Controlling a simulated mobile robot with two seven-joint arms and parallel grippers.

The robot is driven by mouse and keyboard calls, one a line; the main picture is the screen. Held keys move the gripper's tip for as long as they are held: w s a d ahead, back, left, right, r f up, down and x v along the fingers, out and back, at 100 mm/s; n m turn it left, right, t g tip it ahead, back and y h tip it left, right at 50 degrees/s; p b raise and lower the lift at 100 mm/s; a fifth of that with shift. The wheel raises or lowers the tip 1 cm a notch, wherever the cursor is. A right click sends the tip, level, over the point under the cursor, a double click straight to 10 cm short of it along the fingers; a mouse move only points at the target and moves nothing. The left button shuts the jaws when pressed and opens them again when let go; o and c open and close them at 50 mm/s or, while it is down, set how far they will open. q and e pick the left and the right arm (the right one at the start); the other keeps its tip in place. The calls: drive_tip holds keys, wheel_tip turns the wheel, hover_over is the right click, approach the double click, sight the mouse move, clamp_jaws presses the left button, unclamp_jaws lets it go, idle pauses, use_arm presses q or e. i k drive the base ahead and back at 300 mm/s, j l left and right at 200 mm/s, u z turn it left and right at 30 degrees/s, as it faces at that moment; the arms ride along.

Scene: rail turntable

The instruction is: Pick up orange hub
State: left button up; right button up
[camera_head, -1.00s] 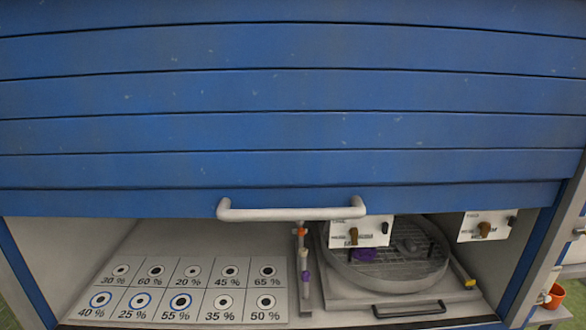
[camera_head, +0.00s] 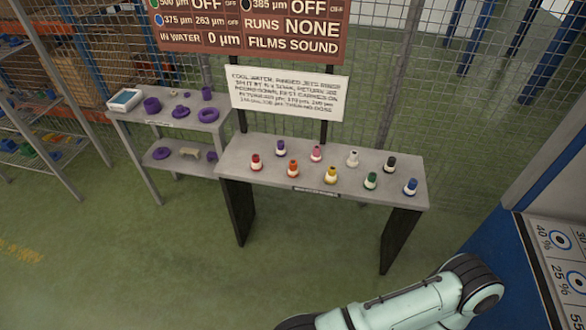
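The orange hub (camera_head: 293,169) stands upright in the front row on a grey table, with a paler lower part. The red hub (camera_head: 256,161) is to its left and the yellow hub (camera_head: 331,175) to its right. Purple (camera_head: 281,148) and pink (camera_head: 317,153) hubs stand behind it. Neither of my grippers is in view; only a pale green arm link of mine shows at the bottom right, well apart from the hub.
White (camera_head: 353,159), green (camera_head: 371,181), black (camera_head: 390,164) and blue (camera_head: 410,186) hubs share the table (camera_head: 240,160). A side table (camera_head: 140,118) with purple parts stands left. A blue cabinet (camera_head: 490,245) is at right. The green floor in front is clear.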

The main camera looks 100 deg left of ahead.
sight(292, 171)
drive_tip(key=u, duration=3.4)
